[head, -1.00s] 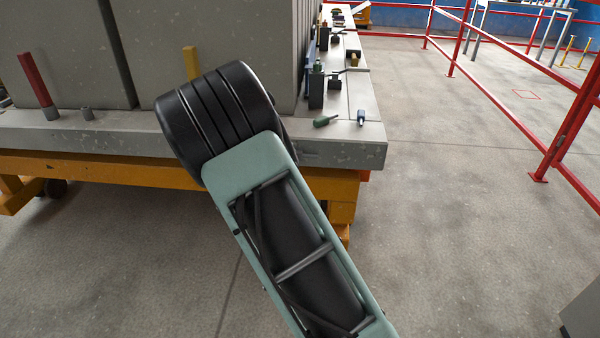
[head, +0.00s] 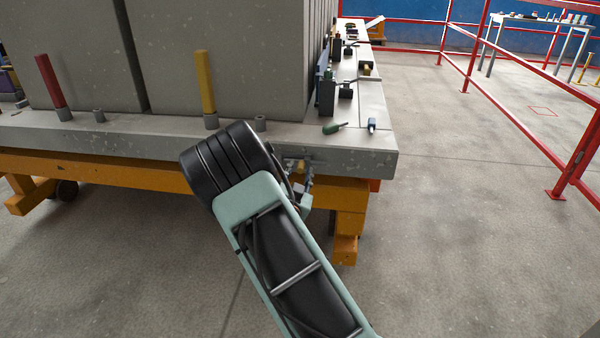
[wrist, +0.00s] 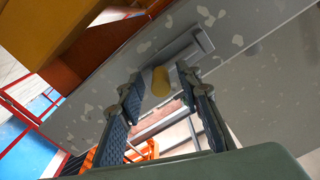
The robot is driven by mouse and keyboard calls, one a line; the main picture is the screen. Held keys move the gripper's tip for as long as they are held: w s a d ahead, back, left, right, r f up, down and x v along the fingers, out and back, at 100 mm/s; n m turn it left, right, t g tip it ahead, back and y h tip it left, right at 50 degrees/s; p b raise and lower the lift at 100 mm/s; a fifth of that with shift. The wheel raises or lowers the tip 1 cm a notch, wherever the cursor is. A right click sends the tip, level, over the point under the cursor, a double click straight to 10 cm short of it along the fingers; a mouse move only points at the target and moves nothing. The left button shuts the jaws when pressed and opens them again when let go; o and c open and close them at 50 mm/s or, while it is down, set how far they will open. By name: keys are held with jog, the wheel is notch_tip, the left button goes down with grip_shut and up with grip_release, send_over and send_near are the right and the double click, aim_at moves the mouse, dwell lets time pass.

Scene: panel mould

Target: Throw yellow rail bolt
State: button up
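A yellow upright bar (head: 205,82) stands in a grey socket on the grey mould table (head: 130,135), against the grey panel. In the wrist view a yellow rounded patch (wrist: 160,82) shows beside a grey bar-shaped fitting (wrist: 188,50) on a speckled grey face. I cannot tell whether this patch belongs to the rail bolt. My gripper (wrist: 163,82) is open, its two fingers apart on either side of the yellow patch; contact is not clear. In the head view my gripper (head: 300,180) is by the table's front edge, partly hidden by my arm.
A red upright bar (head: 50,82) stands farther left. The orange frame (head: 345,215) is below. Red railing (head: 520,115) stands right; the floor between is clear.

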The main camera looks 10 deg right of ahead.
jog(key=shift+w+d, duration=0.1)
jog(key=shift+w, duration=0.25)
jog(key=shift+c, duration=0.4)
grip_shut()
